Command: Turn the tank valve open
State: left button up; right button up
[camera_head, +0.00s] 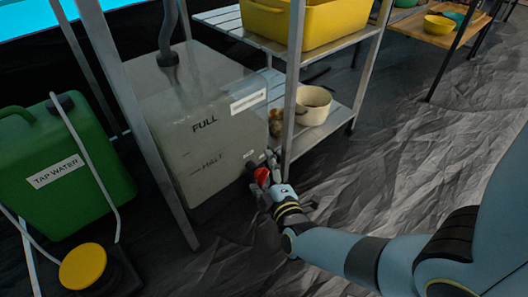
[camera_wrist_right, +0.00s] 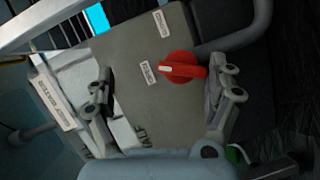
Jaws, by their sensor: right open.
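The grey tank (camera_head: 190,120), marked FULL and HALF, stands under the metal frame in the head view. Its red valve (camera_head: 262,177) is low on the tank's right side, partly hidden by my right gripper (camera_head: 262,168). In the right wrist view the red valve (camera_wrist_right: 182,67) shows between the two spread fingers of my right gripper (camera_wrist_right: 165,76), nearer the right finger. Its handle points right, with a pale mark at its left end. Two small white labels sit by it, one above and one to the left. The right gripper is open and holds nothing. My left gripper is not in view.
A green TAP WATER can (camera_head: 60,165) and a yellow round cap (camera_head: 83,266) are at the left. A shelf post (camera_head: 292,90) stands close behind the gripper. The rack holds a yellow tub (camera_head: 305,22) and a cream pot (camera_head: 312,104). The floor at right is clear.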

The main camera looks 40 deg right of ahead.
jog(key=shift+o, duration=0.4)
jog(key=r, duration=0.6)
jog(key=shift+w+d+r, duration=0.1)
jog(key=shift+w+d, duration=0.05)
jog(key=shift+w, duration=0.2)
jog(key=shift+d+r, duration=0.1)
jog(key=shift+r, duration=0.9)
jog(key=shift+c, duration=0.4)
jog(key=shift+s+f, duration=0.15)
jog(key=shift+f, duration=0.1)
